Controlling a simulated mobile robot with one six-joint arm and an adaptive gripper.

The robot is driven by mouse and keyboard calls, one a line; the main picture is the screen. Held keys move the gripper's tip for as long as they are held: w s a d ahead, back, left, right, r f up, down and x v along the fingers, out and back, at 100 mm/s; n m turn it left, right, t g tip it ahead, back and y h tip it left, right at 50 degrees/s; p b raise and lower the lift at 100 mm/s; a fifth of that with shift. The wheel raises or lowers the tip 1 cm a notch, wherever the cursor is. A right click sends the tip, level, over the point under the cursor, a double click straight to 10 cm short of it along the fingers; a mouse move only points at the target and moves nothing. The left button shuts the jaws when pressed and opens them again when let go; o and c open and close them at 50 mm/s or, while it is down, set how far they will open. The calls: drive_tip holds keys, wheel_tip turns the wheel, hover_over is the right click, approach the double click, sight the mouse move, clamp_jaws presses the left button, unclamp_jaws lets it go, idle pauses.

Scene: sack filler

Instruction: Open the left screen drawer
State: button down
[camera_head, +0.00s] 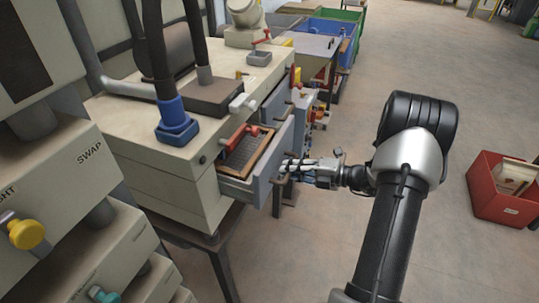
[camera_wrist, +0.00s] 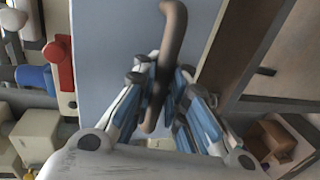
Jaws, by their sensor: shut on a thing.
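The left screen drawer (camera_head: 236,187) stands pulled out of the cream machine (camera_head: 160,180), with a brown-framed screen (camera_head: 238,163) showing inside it. Its grey-blue front panel (camera_head: 268,176) faces right. My gripper (camera_head: 287,168) is at the outer side of this panel, shut on the drawer's handle. In the wrist view the brown bar handle (camera_wrist: 173,45) passes between the fingers of my gripper (camera_wrist: 158,88), in front of the grey-blue panel (camera_wrist: 110,50). The fingers hide part of the handle.
A red latch (camera_head: 240,136) sits by the drawer's top edge. A second grey-blue front (camera_head: 277,100) is farther back on the machine. A red bin (camera_head: 500,190) stands on the floor at right. The floor between my arm and the bin is clear.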

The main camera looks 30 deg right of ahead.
drive_tip(key=f+p+v, duration=0.2)
drive_tip(key=v, duration=0.8)
drive_tip(key=f+p+v, duration=0.2)
drive_tip(key=v, duration=0.9)
drive_tip(key=shift+s+d+r+p, duration=0.15)
drive_tip(key=shift+s+d+p, duration=0.25)
drive_tip(key=shift+s, duration=0.1)
drive_tip(key=c, duration=1.6)
unclamp_jaws()
drive_tip(key=shift+c, duration=0.2)
drive_tip(key=shift+a, duration=0.1)
drive_tip(key=shift+s, duration=0.1)
drive_tip(key=v, duration=1.2)
